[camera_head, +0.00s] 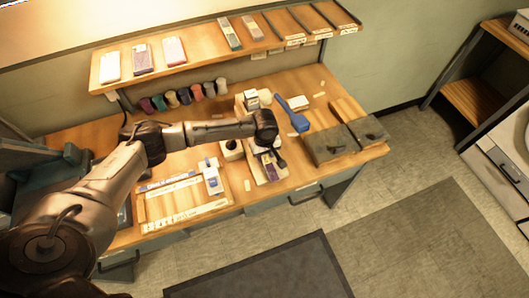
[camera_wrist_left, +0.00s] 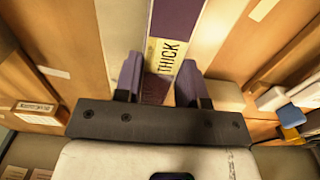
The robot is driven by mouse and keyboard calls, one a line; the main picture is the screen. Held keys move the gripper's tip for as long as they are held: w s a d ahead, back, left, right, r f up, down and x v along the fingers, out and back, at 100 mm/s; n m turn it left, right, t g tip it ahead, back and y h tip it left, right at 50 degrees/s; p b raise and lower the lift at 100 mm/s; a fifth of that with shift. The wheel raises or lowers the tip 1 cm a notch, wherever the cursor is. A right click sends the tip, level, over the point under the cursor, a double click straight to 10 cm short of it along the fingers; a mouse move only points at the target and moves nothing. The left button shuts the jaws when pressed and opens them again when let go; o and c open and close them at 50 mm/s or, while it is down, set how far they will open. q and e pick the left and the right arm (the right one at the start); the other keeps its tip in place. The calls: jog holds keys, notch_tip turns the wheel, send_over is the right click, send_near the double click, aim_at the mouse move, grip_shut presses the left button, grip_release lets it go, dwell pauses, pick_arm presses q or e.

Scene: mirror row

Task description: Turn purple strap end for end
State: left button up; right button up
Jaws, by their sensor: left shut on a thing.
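The purple strap (camera_wrist_left: 178,14) runs away between the fingers of my left gripper (camera_wrist_left: 160,78) in the left wrist view. It has a yellow and white label (camera_wrist_left: 167,54) reading THICK near the fingertips. My left gripper is shut on the strap. In the head view the left gripper (camera_head: 270,152) is over a pale wooden block on the bench, and a small part of the strap (camera_head: 273,172) shows below it. The gripper hides the rest. My right gripper is in neither view.
The wooden workbench (camera_head: 350,163) carries a blue-handled tool (camera_head: 292,114), grey blocks (camera_head: 330,146) on the right and a framed board (camera_head: 190,205) in front. Several coloured rolls (camera_head: 184,96) stand at the back. A shelf (camera_head: 200,59) with straps and dark bars hangs above.

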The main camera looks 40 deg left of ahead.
pick_arm(q)
jog(key=shift+f, duration=0.45)
jog(key=o, duration=1.1)
notch_tip(320, 180, up, 14)
jog(key=shift+f, duration=0.1)
